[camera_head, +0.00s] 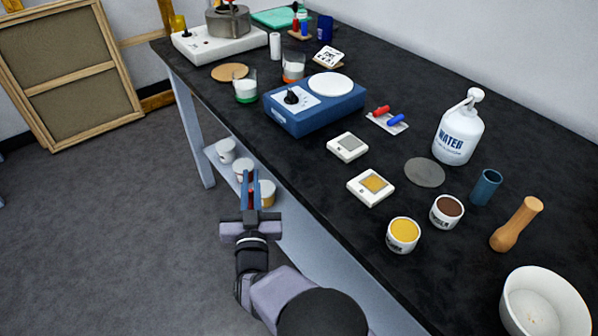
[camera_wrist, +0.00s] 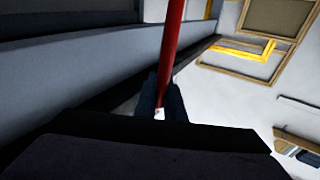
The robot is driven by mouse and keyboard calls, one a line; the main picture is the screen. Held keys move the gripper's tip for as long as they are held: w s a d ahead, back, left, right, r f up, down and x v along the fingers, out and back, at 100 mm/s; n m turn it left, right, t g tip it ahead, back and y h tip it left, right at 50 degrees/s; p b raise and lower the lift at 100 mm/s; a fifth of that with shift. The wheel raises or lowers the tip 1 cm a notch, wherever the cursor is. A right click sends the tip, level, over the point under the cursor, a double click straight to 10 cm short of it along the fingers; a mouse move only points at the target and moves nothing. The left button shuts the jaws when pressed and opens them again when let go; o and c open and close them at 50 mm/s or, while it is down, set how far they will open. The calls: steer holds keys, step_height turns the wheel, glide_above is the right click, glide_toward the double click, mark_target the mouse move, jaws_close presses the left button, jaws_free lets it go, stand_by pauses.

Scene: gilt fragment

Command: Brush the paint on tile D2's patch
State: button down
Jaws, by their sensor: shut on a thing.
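My gripper (camera_head: 250,186) hangs off the near side of the table, its fingers shut on a thin red rod (camera_wrist: 173,42), probably the brush's handle. The rod's ends are not clear, and no bristles show. Two white tiles lie on the black table: one tile with an ochre-yellow patch (camera_head: 371,185) and one tile with a grey patch (camera_head: 348,147). Their labels are too small to read, so I cannot tell which is D2. A white jar of yellow paint (camera_head: 403,233) stands near the table's front edge, beside a jar of brown (camera_head: 447,210). My gripper is left of these, apart from them.
A water bottle (camera_head: 459,132), a grey disc (camera_head: 425,172), a blue cup (camera_head: 486,187), a wooden pestle (camera_head: 515,225) and a white bowl (camera_head: 543,304) stand to the right. A blue scale-like device (camera_head: 313,106) is behind the tiles. Jars (camera_head: 243,169) sit on a lower shelf.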

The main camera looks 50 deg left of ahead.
steer(key=s+a+r+t+p, duration=0.1)
steer(key=s+r+p, duration=0.15)
steer(key=r, duration=0.65)
steer(key=s+r+m+p, duration=0.15)
steer(key=r+p, duration=0.25)
steer(key=r, duration=0.4)
steer(key=s+a+r+t+p, duration=0.1)
steer(key=s+r+p, duration=0.25)
steer(key=r, duration=0.55)
steer(key=w+d+r+m+t+h+p, duration=0.1)
steer(key=w+d+m+t+h, duration=0.1)
steer(key=w+d, duration=0.3)
steer(key=w+d+r+m+t+h+p, duration=0.1)
steer(key=w+d, duration=0.4)
steer(key=w, duration=0.9)
steer(key=w+d+r+m+t+h+p, duration=0.1)
steer(key=w+d+r+m+t+h, duration=0.1)
steer(key=w, duration=0.7)
steer(key=d+m+t+h, duration=0.1)
steer(key=d+t+h, duration=0.1)
steer(key=shift+w+d, duration=0.15)
steer(key=shift+d, duration=0.25)
steer(key=shift+f+m, duration=0.1)
steer(key=shift+m, duration=0.15)
